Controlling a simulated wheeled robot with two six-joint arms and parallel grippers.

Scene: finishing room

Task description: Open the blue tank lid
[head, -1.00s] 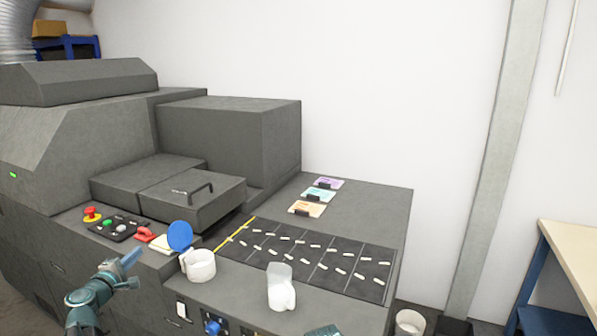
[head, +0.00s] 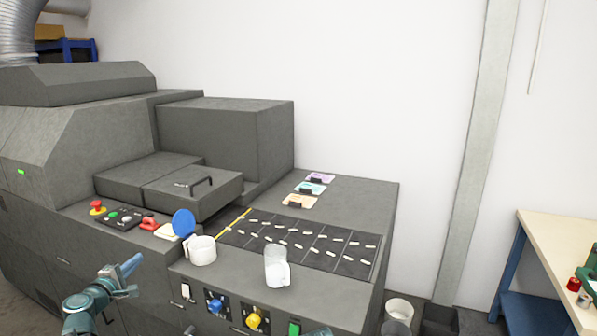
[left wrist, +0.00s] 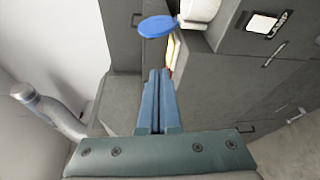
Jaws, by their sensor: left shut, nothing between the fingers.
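The round blue lid (head: 183,223) stands raised, nearly upright, at the back left edge of a white tank (head: 202,251) on the machine's front ledge. The tank's mouth looks uncovered. The lid (left wrist: 158,26) and part of the tank (left wrist: 200,9) also show at the top of the left wrist view. My left gripper (head: 132,265) is shut and empty, in front of the machine, left of and below the lid, apart from it. Its closed blue fingers (left wrist: 158,85) point toward the lid in the wrist view. Only a teal sliver, likely of my right gripper (head: 319,332), shows at the bottom edge.
A white jug (head: 277,268) stands right of the tank, by a dark sorting mat (head: 300,246). A red emergency button (head: 97,206) and control panel lie left of the lid. Blue (head: 215,306) and yellow (head: 253,319) knobs are on the front face. A workbench (head: 555,245) stands at right.

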